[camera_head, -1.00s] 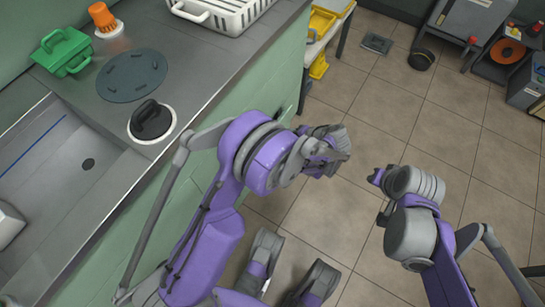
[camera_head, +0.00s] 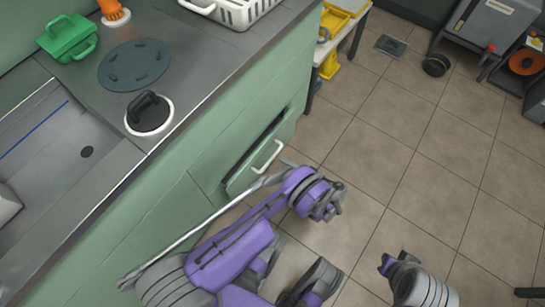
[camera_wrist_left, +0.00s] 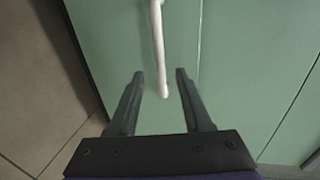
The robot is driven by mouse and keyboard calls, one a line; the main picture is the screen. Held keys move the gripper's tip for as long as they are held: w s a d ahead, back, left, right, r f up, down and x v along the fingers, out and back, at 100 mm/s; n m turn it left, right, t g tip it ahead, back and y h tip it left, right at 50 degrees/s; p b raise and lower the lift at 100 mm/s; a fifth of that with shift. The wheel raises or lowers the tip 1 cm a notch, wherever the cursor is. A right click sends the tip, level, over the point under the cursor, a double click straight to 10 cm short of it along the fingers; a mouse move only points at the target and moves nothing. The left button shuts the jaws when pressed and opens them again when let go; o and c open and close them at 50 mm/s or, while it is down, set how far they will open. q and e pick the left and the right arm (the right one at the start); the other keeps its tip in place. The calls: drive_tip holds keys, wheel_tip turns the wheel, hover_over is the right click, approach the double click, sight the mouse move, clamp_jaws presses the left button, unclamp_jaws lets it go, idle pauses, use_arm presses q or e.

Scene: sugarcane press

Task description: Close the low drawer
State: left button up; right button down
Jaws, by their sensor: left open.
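The low drawer (camera_head: 240,182) is in the green cabinet front in the head view. It stands partly out, with a dark gap behind its front. Its white handle (camera_head: 268,157) is on the front. In the left wrist view the handle (camera_wrist_left: 158,45) runs down from the top edge, and its lower end lies between my open left fingers (camera_wrist_left: 155,88). I cannot tell whether they touch it. In the head view my left wrist is beside the drawer's right side, and the fingers are mostly hidden. My right arm shows at the bottom right, without clear fingers.
A steel counter with a sink (camera_head: 50,150), a green container (camera_head: 68,38) and a white rack (camera_head: 232,10) lies above the cabinet. A yellow bin (camera_head: 335,22) stands beyond the cabinet end.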

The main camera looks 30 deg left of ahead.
sight(272, 156)
use_arm(q)
drive_tip(key=b+x, duration=0.1)
drive_tip(key=x, duration=0.7)
drive_tip(key=shift+w, duration=0.1)
drive_tip(key=shift+c, duration=0.3)
drive_tip(key=shift+d, duration=0.1)
clamp_jaws()
idle(0.8)
